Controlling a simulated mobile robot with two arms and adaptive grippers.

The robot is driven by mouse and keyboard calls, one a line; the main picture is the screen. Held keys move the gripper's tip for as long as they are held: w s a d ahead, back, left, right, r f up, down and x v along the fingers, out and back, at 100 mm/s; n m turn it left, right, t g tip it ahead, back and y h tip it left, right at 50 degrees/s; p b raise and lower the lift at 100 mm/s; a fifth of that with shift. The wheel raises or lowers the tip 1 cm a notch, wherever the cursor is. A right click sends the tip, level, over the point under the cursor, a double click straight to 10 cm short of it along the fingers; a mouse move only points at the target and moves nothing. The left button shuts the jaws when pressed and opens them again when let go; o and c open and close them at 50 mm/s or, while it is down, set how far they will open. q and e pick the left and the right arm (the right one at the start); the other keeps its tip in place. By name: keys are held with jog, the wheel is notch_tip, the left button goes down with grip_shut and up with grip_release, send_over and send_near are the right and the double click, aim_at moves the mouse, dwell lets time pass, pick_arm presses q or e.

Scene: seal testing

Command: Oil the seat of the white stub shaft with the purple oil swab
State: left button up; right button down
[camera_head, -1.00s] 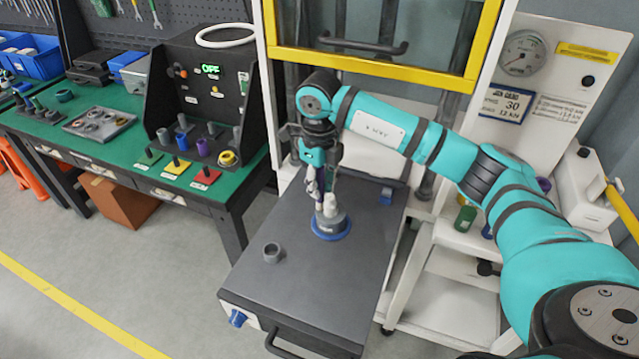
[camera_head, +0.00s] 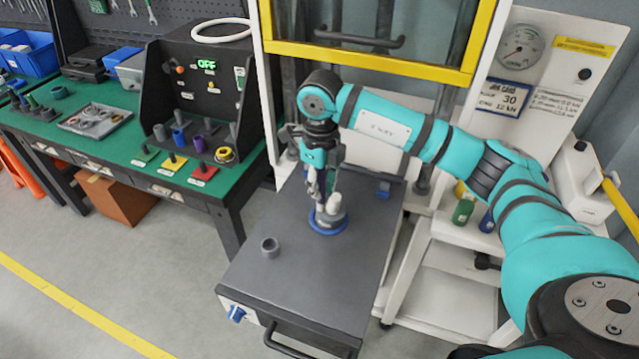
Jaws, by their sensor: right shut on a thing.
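The white stub shaft (camera_head: 334,203) stands upright in a grey fixture with a blue ring (camera_head: 328,229) on the dark-topped cart. My right gripper (camera_head: 321,188) points down just above and to the left of the shaft. Its fingers are shut on a slim thing that I take to be the purple oil swab; the fingers mostly hide it and its colour is hard to make out. The lower end of the held thing is close beside the shaft; I cannot tell whether they touch. My left gripper is out of view.
A small grey ring (camera_head: 270,247) lies on the cart top (camera_head: 300,285). Green (camera_head: 463,211) and blue (camera_head: 487,221) containers stand on the white shelf at right. A yellow-framed guard (camera_head: 375,63) rises behind. The green workbench (camera_head: 118,140) is at left.

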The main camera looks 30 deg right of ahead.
jog(key=shift+r, duration=0.25)
jog(key=shift+s+d, duration=0.1)
jog(key=shift+s, duration=0.05)
jog(key=shift+s+d, duration=0.2)
jog(key=shift+s, duration=0.2)
jog(key=shift+s+d+b, duration=0.25)
jog(key=shift+d+b, duration=0.05)
jog(key=shift+d, duration=0.05)
jog(key=shift+s+d+r, duration=0.15)
jog(key=shift+s+d, duration=0.05)
jog(key=shift+d, duration=0.05)
dwell(0.5)
jog(key=shift+a, duration=0.15)
jog(key=shift+s+d+b, duration=0.15)
jog(key=shift+d+b, duration=0.25)
jog(key=shift+d, duration=0.15)
jog(key=shift+d+r, duration=0.1)
jog(key=shift+d, duration=0.35)
